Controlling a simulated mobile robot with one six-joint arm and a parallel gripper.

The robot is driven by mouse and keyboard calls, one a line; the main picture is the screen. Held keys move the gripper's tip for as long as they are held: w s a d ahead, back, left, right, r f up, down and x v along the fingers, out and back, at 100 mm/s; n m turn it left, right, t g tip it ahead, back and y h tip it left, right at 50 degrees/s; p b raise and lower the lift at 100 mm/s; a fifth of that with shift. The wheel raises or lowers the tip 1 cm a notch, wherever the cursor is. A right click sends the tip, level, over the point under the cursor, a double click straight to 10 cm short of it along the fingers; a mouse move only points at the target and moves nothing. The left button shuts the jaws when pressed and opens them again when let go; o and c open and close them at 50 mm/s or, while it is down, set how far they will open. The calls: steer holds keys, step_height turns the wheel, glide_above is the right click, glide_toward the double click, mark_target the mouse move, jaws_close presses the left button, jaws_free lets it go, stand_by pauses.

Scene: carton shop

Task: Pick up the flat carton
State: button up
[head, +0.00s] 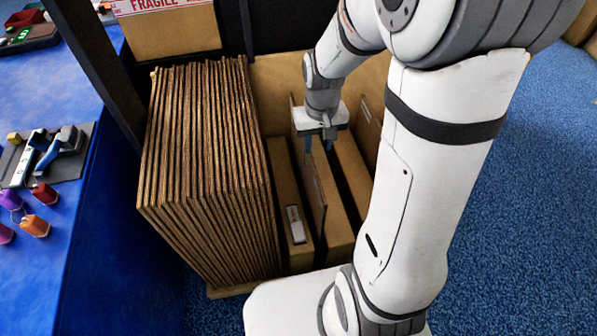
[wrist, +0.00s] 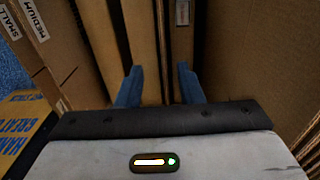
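Thin brown flat cartons stand on edge in a tight row (head: 205,150) at the left of the head view. To their right, a single thin flat carton (head: 315,190) stands upright in a slot of a cardboard-coloured rack. My gripper (head: 318,145) points down over this slot, its blue fingers apart. In the wrist view my gripper (wrist: 158,85) is open, with upright thin cardboard edges (wrist: 163,50) running between the fingers. I cannot tell whether either finger touches the cardboard. The lower part of the carton is hidden in the slot.
Rack dividers (head: 345,180) stand close beside the slot. A dark post (head: 95,60) rises at the left. A blue table (head: 50,260) with small coloured items is further left. Labelled "SMALL" and "MEDIUM" panels (wrist: 55,50) and a printed yellow box (wrist: 22,125) show in the wrist view. Blue carpet (head: 520,200) is clear at right.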

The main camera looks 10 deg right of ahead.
steer(key=b, duration=0.2)
glide_above(312, 170)
steer(key=d, duration=0.1)
step_height(312, 170, down, 6)
steer(key=f+b, duration=0.1)
steer(key=f, duration=0.1)
steer(key=w+f+b, duration=0.1)
steer(key=f+b, duration=0.1)
steer(key=f, duration=0.1)
steer(key=f+b, duration=0.1)
steer(key=f, duration=0.1)
steer(key=shift+w+a+f, duration=0.15)
steer(key=shift+a+f, duration=0.1)
steer(key=shift+f, duration=0.05)
steer(key=shift+c, duration=0.4)
jaws_close()
steer(key=shift+r, duration=0.1)
